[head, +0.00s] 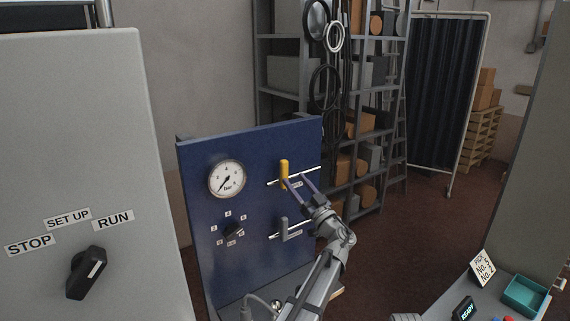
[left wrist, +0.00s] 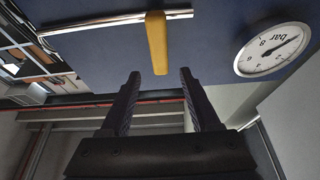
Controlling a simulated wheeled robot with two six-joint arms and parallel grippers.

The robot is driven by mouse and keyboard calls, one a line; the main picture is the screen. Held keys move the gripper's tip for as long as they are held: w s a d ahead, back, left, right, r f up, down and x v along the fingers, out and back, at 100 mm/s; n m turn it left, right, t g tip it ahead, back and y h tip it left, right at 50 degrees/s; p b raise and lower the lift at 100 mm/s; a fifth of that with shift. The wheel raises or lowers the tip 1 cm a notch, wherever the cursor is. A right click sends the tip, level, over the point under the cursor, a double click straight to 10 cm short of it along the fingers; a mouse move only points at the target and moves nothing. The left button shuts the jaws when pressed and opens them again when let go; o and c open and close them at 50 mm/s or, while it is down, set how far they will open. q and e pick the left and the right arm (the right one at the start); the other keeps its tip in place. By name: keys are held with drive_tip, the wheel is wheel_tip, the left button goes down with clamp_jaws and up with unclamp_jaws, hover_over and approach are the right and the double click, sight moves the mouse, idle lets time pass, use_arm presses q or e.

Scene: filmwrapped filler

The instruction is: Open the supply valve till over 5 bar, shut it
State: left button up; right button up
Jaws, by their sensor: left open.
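The blue panel (head: 256,147) carries a round white pressure gauge (head: 227,179) marked in bar. Its needle points to the lower left, near the low end; the gauge also shows upside down in the left wrist view (left wrist: 272,50). A yellow valve lever (head: 284,172) stands upright, crosswise to its horizontal pipe. My left gripper (head: 294,181) is open in front of the panel, just right of the lever in the head view. In the left wrist view the lever's free end (left wrist: 157,45) lies just beyond the gap between the fingertips (left wrist: 161,74), apparently untouched.
Below the yellow lever is a grey lever (head: 284,230) on another pipe. A black knob (head: 232,230) sits left of it. A grey cabinet (head: 75,140) with a STOP, SET UP, RUN switch (head: 86,273) stands at left. A teal tray (head: 525,295) is at lower right.

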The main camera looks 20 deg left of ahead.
sight(286, 169)
use_arm(q)
drive_tip(key=p+x, duration=0.2)
drive_tip(key=x, duration=0.4)
drive_tip(key=shift+w+a+r, duration=0.1)
drive_tip(key=shift+w+a+r+p, duration=0.15)
drive_tip(key=shift+w+a+p, duration=0.15)
drive_tip(key=shift+a, duration=0.2)
clamp_jaws()
idle(1.0)
